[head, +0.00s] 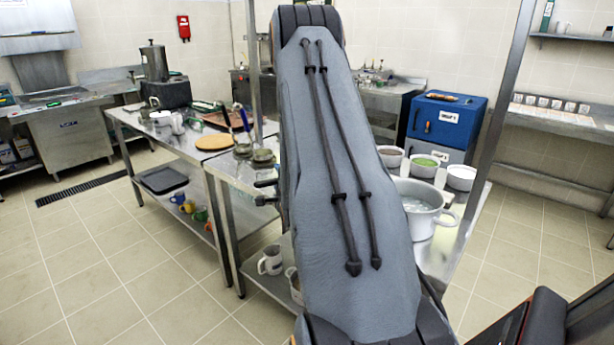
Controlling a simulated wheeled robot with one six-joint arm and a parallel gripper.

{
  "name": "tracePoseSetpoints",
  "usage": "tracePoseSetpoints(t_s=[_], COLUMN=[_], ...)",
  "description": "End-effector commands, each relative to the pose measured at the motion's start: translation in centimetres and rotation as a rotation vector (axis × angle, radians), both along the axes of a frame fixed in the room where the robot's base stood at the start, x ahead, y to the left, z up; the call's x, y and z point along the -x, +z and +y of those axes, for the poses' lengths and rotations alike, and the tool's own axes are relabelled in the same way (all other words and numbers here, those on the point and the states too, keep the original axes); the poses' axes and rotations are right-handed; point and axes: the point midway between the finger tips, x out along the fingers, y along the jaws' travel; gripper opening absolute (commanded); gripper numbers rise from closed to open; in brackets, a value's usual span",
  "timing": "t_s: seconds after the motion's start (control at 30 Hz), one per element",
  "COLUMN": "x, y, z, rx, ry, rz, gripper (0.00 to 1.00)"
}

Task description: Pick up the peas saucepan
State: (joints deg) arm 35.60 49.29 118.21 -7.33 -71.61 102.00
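The peas saucepan (423,171) looks like a small white pan with green contents. It stands on the metal table just right of my arm, between a pan with brown contents (390,161) and a pan with white contents (461,184). Its handle cannot be made out. My grey arm link fills the middle of the head view and hides part of the table. My gripper is not in view, so its place relative to the pan cannot be seen.
A large pale pot (424,222) stands on the table in front of the pans. A metal post (493,95) rises to their right. A blue box (446,122) is behind them. Mugs (270,260) sit on the lower shelf. The tiled floor (130,285) at left is clear.

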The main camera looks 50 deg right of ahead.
Motion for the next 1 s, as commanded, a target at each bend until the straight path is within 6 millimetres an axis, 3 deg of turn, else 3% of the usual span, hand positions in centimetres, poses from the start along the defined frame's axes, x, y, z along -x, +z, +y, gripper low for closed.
tracePoseSetpoints(t_s=[0.2,0.4,0.43,1.0], x=[-0.09,-0.08,-0.08,-0.06], y=[-0.04,-0.03,-0.03,-0.04], z=[-0.05,-0.06,-0.06,-0.06], rx=[0.000,0.000,0.000,0.000], ry=[0.000,-0.001,-0.001,-0.001], rz=[0.000,0.000,0.000,0.000], gripper=[0.34,0.02,0.00,0.00])
